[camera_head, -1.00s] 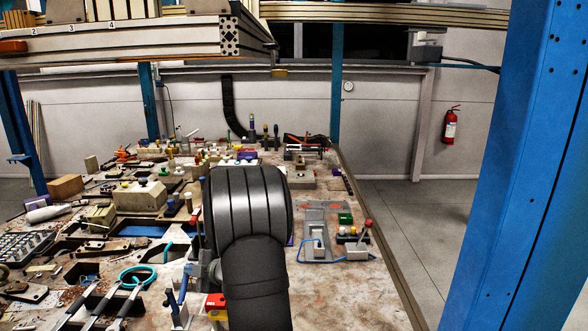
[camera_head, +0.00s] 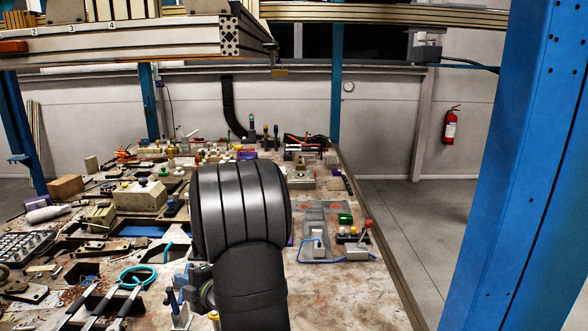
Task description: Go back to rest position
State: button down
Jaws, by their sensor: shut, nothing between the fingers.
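My arm's dark, banded links rise in the middle of the picture, over the front of the cluttered workbench (camera_head: 345,290). A grey-green part of my arm shows at their lower left. My gripper and its fingertips do not show; the arm hides whatever lies behind it.
A grey fixture with a blue cable (camera_head: 318,240) and a red-knobbed lever (camera_head: 368,225) stand right of my arm. A blue post (camera_head: 530,170) stands at right. The bench's front right is mostly bare.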

jog(key=shift+s+n+y, duration=0.4)
jog(key=shift+s+n, duration=0.1)
jog(key=shift+s, duration=0.15)
